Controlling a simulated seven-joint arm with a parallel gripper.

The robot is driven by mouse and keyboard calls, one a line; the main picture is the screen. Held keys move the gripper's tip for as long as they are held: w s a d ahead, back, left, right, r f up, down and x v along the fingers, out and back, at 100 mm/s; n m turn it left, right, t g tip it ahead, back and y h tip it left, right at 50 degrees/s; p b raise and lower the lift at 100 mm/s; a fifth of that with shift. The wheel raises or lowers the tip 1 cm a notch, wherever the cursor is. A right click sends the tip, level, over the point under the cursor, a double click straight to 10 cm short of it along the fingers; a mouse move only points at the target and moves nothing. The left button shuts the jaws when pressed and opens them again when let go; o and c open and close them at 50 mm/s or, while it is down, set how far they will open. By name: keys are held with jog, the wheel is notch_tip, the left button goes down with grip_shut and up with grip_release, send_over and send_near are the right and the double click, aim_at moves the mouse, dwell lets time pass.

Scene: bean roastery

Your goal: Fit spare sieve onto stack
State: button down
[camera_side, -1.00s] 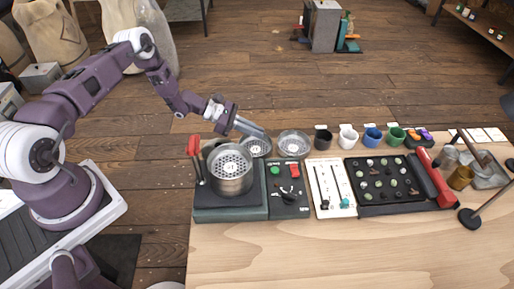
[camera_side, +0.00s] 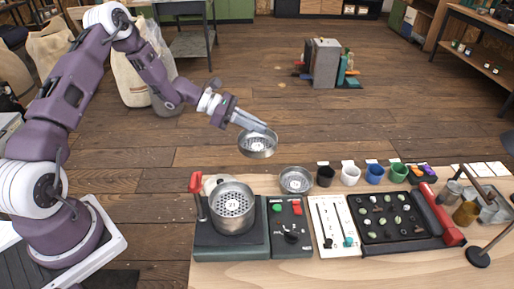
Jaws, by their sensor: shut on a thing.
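My gripper (camera_side: 262,128) is shut on a round metal sieve (camera_side: 257,147) with a perforated bottom. It holds this sieve in the air, beyond the back edge of the table as seen here and above the floor. The sieve stack (camera_side: 232,210) is a steel cylinder with a perforated plate in its top, standing on a dark green base at the table's left end. The held sieve is apart from the stack, higher and to its right in the picture. A second loose sieve (camera_side: 295,180) lies on the table behind the switch panel.
A red-handled lever (camera_side: 196,184) stands at the stack's left. A switch panel (camera_side: 291,228), a white slider panel (camera_side: 334,225), a black bean tray (camera_side: 390,216) and several cups fill the table to the right. The front strip is clear.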

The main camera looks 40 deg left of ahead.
notch_tip(320, 180, up, 10)
jog(key=m+g+h, duration=0.2)
jog(key=m+g, duration=0.3)
send_over(240, 183)
notch_tip(240, 183, down, 4)
jog(key=f, duration=0.1)
jog(key=shift+d+f, duration=0.1)
jog(key=shift+f, duration=2.75)
jog(key=shift+f, duration=0.6)
jog(key=c, duration=1.8)
grip_release()
jog(key=shift+c, duration=0.2)
